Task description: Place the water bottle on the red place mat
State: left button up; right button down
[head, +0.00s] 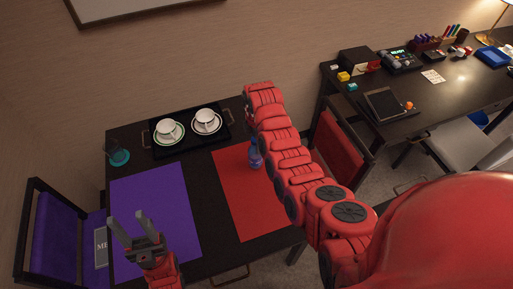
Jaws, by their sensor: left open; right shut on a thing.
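The water bottle (256,156), small and blue-purple, is upright at the red place mat (246,210), over its upper right part. I cannot tell whether its base touches the mat. My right arm reaches in from the right and its links pass just beside the bottle. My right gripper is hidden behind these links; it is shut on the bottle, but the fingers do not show. My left gripper (130,222) is open and empty above the lower left of the purple place mat (172,200).
A black tray (184,144) with two cups on saucers stands at the table's back. A glass on a teal coaster (119,157) is at the back left. A purple chair (58,225) and a red chair (340,150) flank the table. A cluttered desk (440,93) stands at the right.

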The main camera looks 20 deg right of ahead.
jog(key=shift+w+d+f+p, duration=0.1)
jog(key=shift+p, duration=0.25)
jog(key=f, duration=0.1)
jog(key=f+p, duration=0.1)
jog(key=f, duration=0.1)
jog(key=shift+s+f, duration=0.2)
jog(key=shift+s, duration=0.1)
jog(key=c, duration=0.7)
grip_release()
jog(key=shift+f, duration=0.1)
jog(key=o, duration=0.6)
jog(key=shift+w+f, duration=0.1)
jog(key=shift+w, duration=0.2)
jog(key=shift+s+r, duration=0.1)
jog(key=shift+r, duration=0.15)
jog(key=shift+r, duration=0.1)
